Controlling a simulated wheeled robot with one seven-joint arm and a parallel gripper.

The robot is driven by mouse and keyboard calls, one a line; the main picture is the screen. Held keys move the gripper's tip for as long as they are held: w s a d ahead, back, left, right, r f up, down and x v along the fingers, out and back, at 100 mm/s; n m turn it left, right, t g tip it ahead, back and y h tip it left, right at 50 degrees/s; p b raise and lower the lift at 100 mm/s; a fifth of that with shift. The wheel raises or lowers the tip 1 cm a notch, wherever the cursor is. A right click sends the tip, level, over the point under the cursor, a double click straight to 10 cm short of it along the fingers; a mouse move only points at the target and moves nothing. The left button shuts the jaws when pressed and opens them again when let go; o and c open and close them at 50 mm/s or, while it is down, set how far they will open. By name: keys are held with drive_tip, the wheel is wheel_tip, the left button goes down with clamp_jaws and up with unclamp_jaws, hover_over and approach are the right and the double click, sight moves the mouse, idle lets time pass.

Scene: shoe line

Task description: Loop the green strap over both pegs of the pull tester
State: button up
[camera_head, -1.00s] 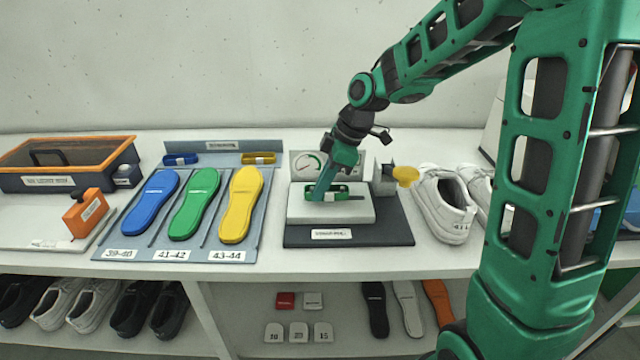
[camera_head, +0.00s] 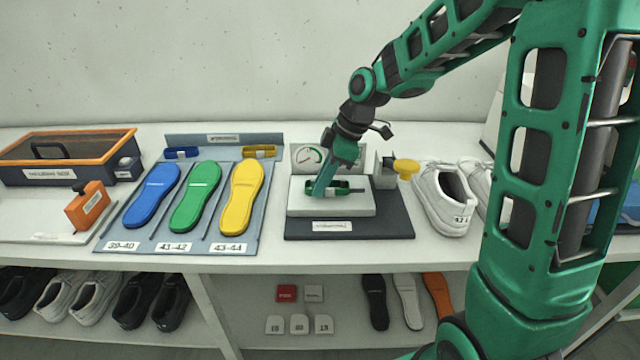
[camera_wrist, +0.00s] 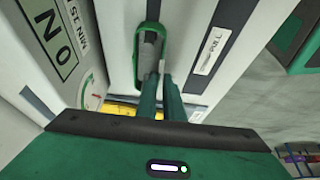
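The pull tester (camera_head: 300,231) stands on the bench, with a dark base, a pale block, a gauge and a yellow knob. The green strap (camera_head: 341,184) lies low over the top of the pale block. In the wrist view the strap (camera_wrist: 139,64) is a long closed loop around a grey part. Its near end is partly hidden by my fingers, so I cannot tell whether both pegs are inside it. My gripper (camera_head: 319,194) points down at the strap's left part. In the wrist view its fingers (camera_wrist: 160,82) are close together at the loop; whether they pinch it is unclear.
Blue, green and yellow insoles lie on a grey board (camera_head: 249,246) to the left, with a blue strap (camera_head: 181,153) and a yellow strap (camera_head: 260,151) behind them. White shoes (camera_head: 443,200) stand close on the right. An orange-rimmed box (camera_head: 120,165) is at far left.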

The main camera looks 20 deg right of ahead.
drive_tip(key=shift+w+d+r, duration=0.1)
drive_tip(key=shift+w+d, duration=0.1)
drive_tip(key=shift+w, duration=0.1)
drive_tip(key=shift+r, duration=0.15)
drive_tip(key=v, duration=1)
drive_tip(key=shift+s, duration=0.35)
